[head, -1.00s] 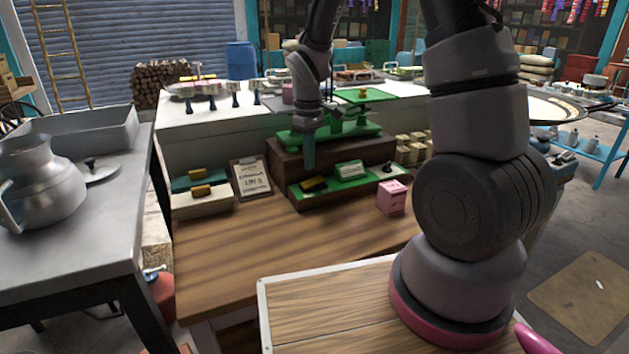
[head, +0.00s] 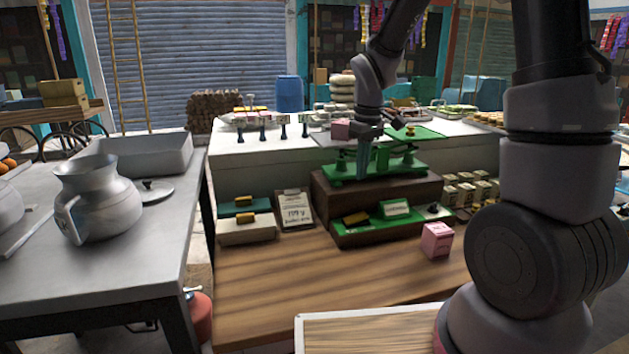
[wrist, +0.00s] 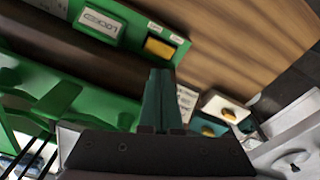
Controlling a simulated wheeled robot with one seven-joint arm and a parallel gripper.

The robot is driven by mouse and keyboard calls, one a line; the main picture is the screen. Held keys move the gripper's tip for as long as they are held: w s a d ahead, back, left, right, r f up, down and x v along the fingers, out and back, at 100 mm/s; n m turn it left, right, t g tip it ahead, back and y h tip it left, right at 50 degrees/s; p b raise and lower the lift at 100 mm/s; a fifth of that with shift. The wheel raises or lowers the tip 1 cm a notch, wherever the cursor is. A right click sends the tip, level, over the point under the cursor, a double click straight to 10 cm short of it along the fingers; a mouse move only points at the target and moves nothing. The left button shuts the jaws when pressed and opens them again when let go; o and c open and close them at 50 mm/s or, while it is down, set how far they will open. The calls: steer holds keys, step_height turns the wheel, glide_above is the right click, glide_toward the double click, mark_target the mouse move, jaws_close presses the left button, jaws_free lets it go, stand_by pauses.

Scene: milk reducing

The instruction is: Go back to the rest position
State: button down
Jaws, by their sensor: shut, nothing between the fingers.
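My gripper (head: 364,162) hangs fingers down from my arm, in front of the left part of the green balance scale (head: 398,166) in the head view. In the wrist view its two dark green fingers (wrist: 156,98) are shut together with nothing between them. The scale stands on a dark brown stepped block (head: 325,190). I cannot tell whether the gripper touches the scale.
A pink carton (head: 437,240) stands on the wooden counter (head: 330,290) right of the block. A clipboard (head: 296,208) and small boxes (head: 246,228) stand left of it. A metal jug (head: 98,200) is on the grey table (head: 130,265). The counter's front is clear.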

steer(key=s+d+r+m+t, duration=0.3)
steer(key=s+r+m, duration=0.2)
steer(key=s+r, duration=0.3)
steer(key=s+d+r+m+t+y, duration=0.1)
steer(key=s+d+r+m+t, duration=0.2)
steer(key=s+r, duration=0.5)
steer(key=shift+s+d+r+m+y, duration=0.3)
steer(key=shift+d+r+m, duration=0.35)
steer(key=shift+r+m, duration=1)
steer(key=shift+r+n, duration=0.2)
steer(key=shift+n, duration=0.05)
